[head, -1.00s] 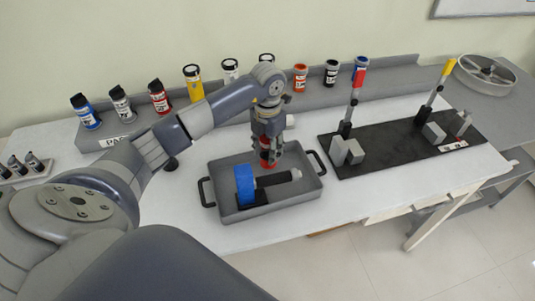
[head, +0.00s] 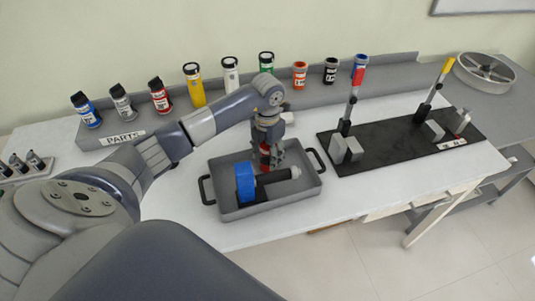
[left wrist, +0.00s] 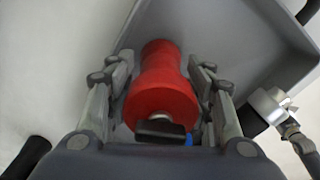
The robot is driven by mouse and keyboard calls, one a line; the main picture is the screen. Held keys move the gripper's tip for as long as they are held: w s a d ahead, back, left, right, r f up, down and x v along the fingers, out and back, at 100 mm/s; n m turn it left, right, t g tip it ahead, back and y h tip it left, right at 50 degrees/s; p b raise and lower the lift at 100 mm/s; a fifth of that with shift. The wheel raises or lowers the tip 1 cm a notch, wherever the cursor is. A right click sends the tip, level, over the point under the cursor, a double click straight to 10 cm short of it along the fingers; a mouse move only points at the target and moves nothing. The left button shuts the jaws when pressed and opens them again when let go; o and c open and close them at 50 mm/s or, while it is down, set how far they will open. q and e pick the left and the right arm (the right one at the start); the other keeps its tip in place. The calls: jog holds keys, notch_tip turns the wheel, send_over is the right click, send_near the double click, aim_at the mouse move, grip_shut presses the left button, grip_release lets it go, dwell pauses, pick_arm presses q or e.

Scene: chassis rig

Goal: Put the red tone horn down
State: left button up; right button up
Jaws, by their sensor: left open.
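The red tone horn (left wrist: 160,88) shows in the left wrist view between the fingers of my left gripper (left wrist: 160,72). It is a smooth red body with a narrower waist and a dark fitting at its near end. The fingers are open, with one on each side of the horn. In the head view the horn (head: 265,150) is partly hidden by my left gripper (head: 269,158), at the back of the grey tray (head: 232,213). Whether the horn's underside touches the tray floor is hard to tell. My right gripper is out of view.
The tray has black handles. A black board (head: 385,150) with toggle clamps is to the right. Several bottles line the grey shelf (head: 213,112) behind.

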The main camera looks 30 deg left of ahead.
pick_arm(q)
jog(key=shift+w+r, duration=0.1)
jog(key=shift+r, duration=0.3)
notch_tip(320, 180, up, 11)
jog(key=b, duration=0.3)
jog(key=shift+r+b, duration=0.2)
jog(key=shift+b, duration=0.1)
